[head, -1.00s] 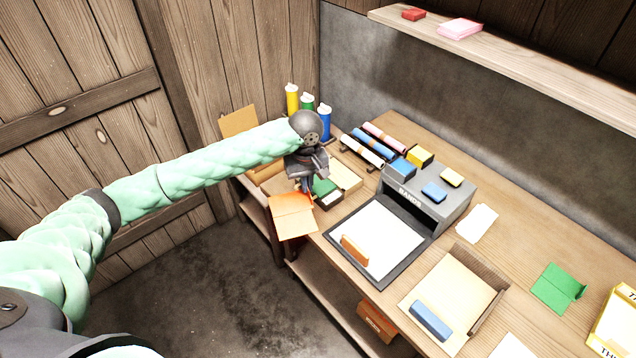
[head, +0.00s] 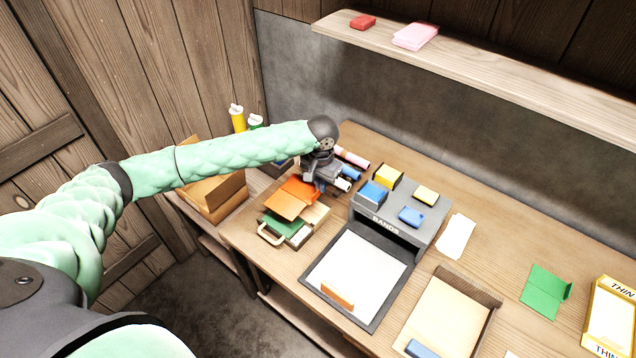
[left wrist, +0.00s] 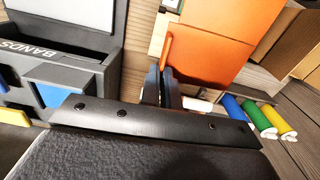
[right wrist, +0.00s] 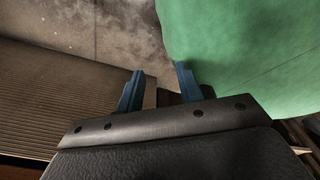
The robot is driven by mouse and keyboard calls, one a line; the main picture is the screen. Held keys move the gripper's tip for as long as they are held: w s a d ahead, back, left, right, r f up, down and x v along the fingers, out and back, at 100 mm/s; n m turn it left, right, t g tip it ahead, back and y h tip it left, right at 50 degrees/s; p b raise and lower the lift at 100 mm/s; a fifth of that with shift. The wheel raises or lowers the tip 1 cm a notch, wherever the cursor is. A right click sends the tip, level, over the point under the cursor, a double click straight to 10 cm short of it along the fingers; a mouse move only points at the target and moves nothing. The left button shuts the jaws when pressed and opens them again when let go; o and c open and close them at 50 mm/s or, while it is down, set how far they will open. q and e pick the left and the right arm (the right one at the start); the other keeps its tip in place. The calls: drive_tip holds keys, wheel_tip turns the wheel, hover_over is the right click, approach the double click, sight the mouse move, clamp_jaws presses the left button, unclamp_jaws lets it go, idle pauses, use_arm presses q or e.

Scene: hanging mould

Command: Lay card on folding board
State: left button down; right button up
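My left gripper (head: 318,185) is shut on an orange folded card (head: 291,198) near the left end of the table. The card also shows in the left wrist view (left wrist: 205,55), beyond the closely spaced fingertips (left wrist: 162,88). It appears held above the table. A flat dark-framed board with a white face (head: 362,262), possibly the folding board, lies to its right in front of the grey BANDS box; an orange block (head: 338,294) sits on its front part. My right gripper (right wrist: 158,85) is open and empty in the right wrist view; it is outside the head view.
The BANDS box (head: 398,218) stands behind the white-faced board. A tan tray (head: 445,310) is at right, a green card (head: 545,290) farther right.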

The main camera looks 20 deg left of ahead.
use_arm(q)
drive_tip(key=shift+w+a+f+m, duration=0.15)
drive_tip(key=shift+w+f+m, duration=0.15)
drive_tip(key=shift+f, duration=0.1)
drive_tip(key=shift+s+f+b, duration=0.25)
drive_tip(key=shift+f+b, duration=0.15)
drive_tip(key=shift+b, duration=0.4)
drive_tip(key=shift+w+f+b, duration=0.15)
drive_tip(key=shift+f+b, duration=0.3)
drive_tip(key=shift+f, duration=0.05)
drive_tip(key=shift+f+b, duration=0.4)
drive_tip(key=shift+b, duration=0.1)
drive_tip(key=shift+f+b, duration=0.6)
drive_tip(key=shift+b, duration=0.05)
drive_tip(key=shift+f, duration=1.3)
use_arm(e)
drive_tip(key=w+a+r+t, duration=0.1)
drive_tip(key=w+a, duration=0.1)
drive_tip(key=w, duration=1)
drive_tip(key=shift+a, duration=0.2)
use_arm(q)
drive_tip(key=shift+p, duration=0.5)
use_arm(e)
drive_tip(key=shift+w+r, duration=0.1)
drive_tip(key=shift+r, duration=0.3)
